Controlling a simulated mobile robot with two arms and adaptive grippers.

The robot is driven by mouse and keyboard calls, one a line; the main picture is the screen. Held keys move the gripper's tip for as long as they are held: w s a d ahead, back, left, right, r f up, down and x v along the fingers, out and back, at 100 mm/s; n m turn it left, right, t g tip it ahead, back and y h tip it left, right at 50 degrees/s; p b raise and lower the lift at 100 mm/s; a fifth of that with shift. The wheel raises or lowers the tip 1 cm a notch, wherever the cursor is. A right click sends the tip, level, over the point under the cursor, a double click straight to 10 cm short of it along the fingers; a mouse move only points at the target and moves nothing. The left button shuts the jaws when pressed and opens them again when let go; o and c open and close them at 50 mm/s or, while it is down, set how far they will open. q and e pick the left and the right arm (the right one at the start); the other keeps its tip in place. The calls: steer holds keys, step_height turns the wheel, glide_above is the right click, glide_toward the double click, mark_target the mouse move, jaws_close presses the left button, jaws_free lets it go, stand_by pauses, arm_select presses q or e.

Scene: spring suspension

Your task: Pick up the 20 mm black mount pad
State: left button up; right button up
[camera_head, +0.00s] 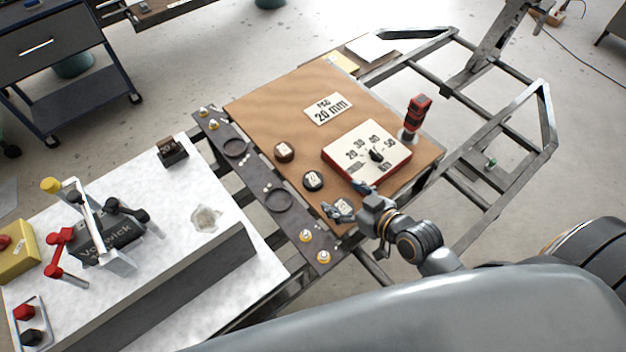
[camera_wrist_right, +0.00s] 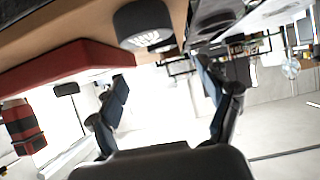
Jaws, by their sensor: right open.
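A round black pad (camera_head: 313,180) with a white label stands on the brown board (camera_head: 258,108); the number on it is too small to read surely. A black pad (camera_wrist_right: 145,22) also shows at the top of the right wrist view, beyond the fingers. A brown round pad (camera_head: 284,152) stands farther back, and a small light label (camera_head: 342,206) is partly hidden by my gripper. My right gripper (camera_head: 349,201) is open, low over the board's near edge; in its wrist view the fingers (camera_wrist_right: 165,98) are apart with nothing held. My left gripper is out of view.
A red and white dial box (camera_head: 345,148) stands close to the right gripper. A "PAD 20 mm" card (camera_head: 328,109) lies behind it, and a red and black tool (camera_head: 416,115) stands at right. A dark plate (camera_head: 262,178) with rings runs along the board's left side.

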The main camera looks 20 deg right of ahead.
mark_target(317, 183)
steer(key=x, duration=0.9)
steer(key=shift+w+a+f, duration=0.2)
steer(key=shift+w+a, duration=0.05)
steer(key=shift+w, duration=0.05)
steer(key=c, duration=1.3)
